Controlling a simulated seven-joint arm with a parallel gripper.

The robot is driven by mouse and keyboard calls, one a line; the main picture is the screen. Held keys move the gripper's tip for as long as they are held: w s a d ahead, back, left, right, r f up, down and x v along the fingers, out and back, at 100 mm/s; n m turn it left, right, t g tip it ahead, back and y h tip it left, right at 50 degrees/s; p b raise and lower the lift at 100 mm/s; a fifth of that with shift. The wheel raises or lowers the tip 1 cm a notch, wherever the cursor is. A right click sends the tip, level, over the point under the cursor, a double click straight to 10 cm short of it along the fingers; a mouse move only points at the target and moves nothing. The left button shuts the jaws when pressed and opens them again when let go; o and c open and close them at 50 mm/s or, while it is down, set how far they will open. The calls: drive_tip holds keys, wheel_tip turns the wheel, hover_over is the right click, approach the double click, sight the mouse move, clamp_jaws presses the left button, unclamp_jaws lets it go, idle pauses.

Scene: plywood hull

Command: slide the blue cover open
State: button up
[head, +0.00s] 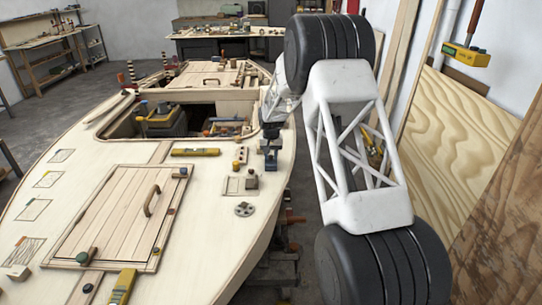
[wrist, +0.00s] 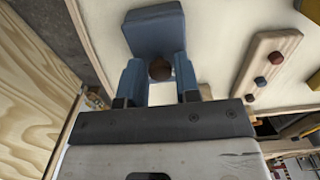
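The blue cover (wrist: 153,32) shows in the wrist view as a blue block on the pale plywood, with a round brown knob (wrist: 160,69) at its near edge. My gripper (wrist: 160,76) has its two blue fingers on either side of this knob, and they appear to touch it. The fingers stand only a little apart, with a narrow pale gap below the knob. In the head view my gripper (head: 271,160) is down at the right side of the hull deck. There the cover and knob are mostly hidden by the gripper or too small to make out.
A wooden strip with coloured pegs (wrist: 262,66) lies right of the cover. In the head view, a yellow level (head: 195,152), a small latch plate (head: 233,186) and a round metal disc (head: 244,209) sit near the gripper. A slatted hatch (head: 112,210) and an open hatchway lie left.

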clamp_jaws()
drive_tip(key=shift+w, duration=3.2)
drive_tip(key=shift+o, duration=2)
unclamp_jaws()
drive_tip(key=shift+r, duration=0.1)
wheel_tip(320, 180, up, 8)
drive_tip(key=shift+f, duration=0.2)
